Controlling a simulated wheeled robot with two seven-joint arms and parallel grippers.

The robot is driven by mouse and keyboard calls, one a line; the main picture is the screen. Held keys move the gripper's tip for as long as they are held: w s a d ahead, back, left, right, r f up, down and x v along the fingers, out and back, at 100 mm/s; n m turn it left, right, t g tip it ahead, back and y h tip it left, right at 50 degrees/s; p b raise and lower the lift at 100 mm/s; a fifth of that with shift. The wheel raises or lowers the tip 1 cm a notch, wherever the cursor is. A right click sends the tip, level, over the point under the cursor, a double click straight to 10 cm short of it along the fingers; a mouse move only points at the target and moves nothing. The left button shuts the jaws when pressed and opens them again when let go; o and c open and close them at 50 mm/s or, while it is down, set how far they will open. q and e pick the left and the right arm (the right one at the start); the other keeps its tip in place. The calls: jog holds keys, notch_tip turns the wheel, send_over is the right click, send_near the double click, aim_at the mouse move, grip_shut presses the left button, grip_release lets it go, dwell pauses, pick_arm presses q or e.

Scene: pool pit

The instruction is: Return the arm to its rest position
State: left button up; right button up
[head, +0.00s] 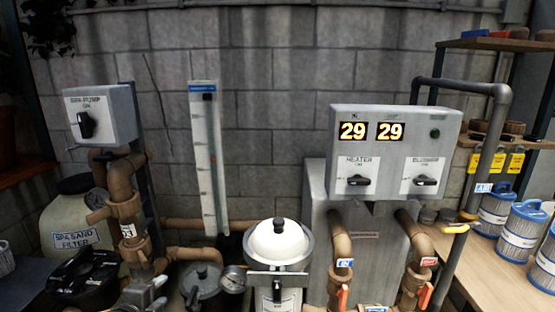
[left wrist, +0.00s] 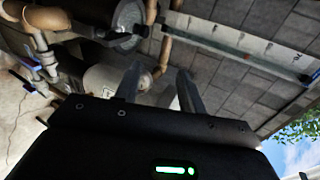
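My left gripper (left wrist: 158,74) shows in the left wrist view, with its two grey fingers apart. The gripper is open, and nothing is held between the fingers. Beyond the fingertips are the pale sand filter tank (left wrist: 105,78) and brown pipes (left wrist: 163,52). In the head view I cannot clearly pick out the left gripper among the dark and grey parts at the lower left. My right gripper is in neither view.
A pump switch box (head: 100,115) hangs at the left. A tall gauge (head: 208,155) stands against the wall. A white-domed vessel (head: 280,245) is at the lower middle. The heater and blower panel (head: 395,150) reads 29 and 29. Filter cartridges (head: 520,232) stand on the right bench.

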pick_arm(q)
jog(key=s+d+f+n+g, duration=0.1)
jog(key=s+f+n+g, duration=0.2)
jog(key=s+f+n, duration=0.55)
jog(key=s+d+f+n+g, duration=0.25)
jog(key=s+f, duration=0.25)
jog(key=s, duration=0.6)
jog(key=s+f+n+g, duration=0.4)
jog(key=s+f+n, duration=0.25)
jog(key=s, duration=0.35)
notch_tip(320, 180, down, 27)
jog(key=s+g, duration=0.2)
jog(key=s+a+f+y, duration=0.1)
jog(key=s+a+f, duration=0.1)
jog(key=s+f, duration=1.3)
jog(key=shift+s+a+m+g, duration=0.25)
jog(key=shift+s+m+g, duration=0.15)
jog(key=shift+s, duration=0.25)
